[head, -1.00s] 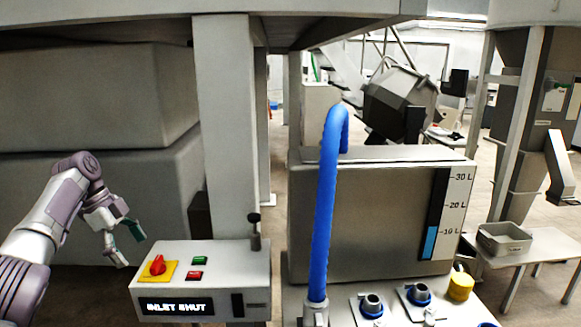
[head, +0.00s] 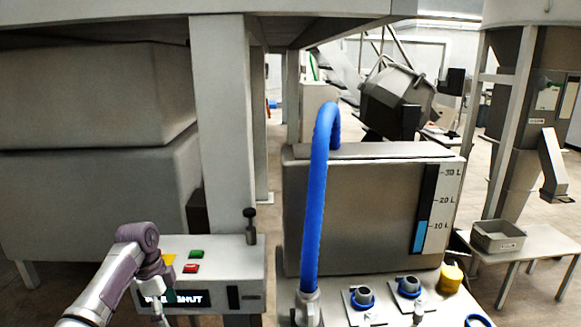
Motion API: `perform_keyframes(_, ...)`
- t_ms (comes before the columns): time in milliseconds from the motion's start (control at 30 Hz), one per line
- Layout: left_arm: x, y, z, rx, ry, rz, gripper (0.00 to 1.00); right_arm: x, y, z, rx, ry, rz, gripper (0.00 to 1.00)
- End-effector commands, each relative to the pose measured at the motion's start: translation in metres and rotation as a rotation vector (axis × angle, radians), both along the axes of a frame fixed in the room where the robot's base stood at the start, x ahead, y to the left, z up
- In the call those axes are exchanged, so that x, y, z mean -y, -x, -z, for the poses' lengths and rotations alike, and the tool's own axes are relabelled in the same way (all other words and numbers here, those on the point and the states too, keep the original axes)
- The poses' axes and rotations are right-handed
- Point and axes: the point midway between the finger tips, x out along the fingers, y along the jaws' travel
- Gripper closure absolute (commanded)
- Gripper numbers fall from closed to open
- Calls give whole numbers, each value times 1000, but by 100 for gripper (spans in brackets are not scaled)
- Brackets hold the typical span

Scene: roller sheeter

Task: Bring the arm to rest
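My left arm comes in from the lower left. Its gripper (head: 163,312) hangs in front of the left part of the grey control box (head: 215,262), pointing down. The fingers are small and partly hidden by the arm, so their opening is unclear. The arm covers the red knob and part of its yellow plate (head: 169,260). My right gripper is not in view.
Green (head: 196,254) and red (head: 191,268) buttons and a black-topped lever (head: 250,226) are on the box. A tank (head: 360,215) with a blue hose (head: 317,200) stands to the right, its gauge (head: 422,235) near 10 L. A side table (head: 530,245) holds a grey tray (head: 497,236).

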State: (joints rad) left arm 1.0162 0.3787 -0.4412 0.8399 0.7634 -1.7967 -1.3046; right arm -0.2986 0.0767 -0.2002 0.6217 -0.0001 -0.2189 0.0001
Motion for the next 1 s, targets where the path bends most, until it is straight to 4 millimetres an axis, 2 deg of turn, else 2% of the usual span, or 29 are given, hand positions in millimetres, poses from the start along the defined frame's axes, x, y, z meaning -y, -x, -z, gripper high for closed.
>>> perform_keyframes(33, 14, 14, 27, -10, -18, -14, 8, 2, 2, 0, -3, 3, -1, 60)
perform_keyframes(200, 59, 69, 100, 6, -67, -136, 8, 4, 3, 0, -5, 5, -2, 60)
perform_keyframes(300, 82, 109, 130, 27, -74, -235, 8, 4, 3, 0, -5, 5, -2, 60)
perform_keyframes(400, 100, 153, 150, 52, -67, -353, 8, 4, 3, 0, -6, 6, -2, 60)
perform_keyframes(533, 115, 213, 159, 84, -45, -537, 8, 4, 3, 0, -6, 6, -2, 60)
perform_keyframes(600, 118, 243, 157, 101, -32, -644, 8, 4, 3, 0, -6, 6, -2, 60)
perform_keyframes(700, 117, 276, 150, 122, -17, -776, 8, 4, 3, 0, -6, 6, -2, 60)
perform_keyframes(1000, 107, 336, 122, 162, 9, -1043, 8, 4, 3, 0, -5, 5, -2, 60)
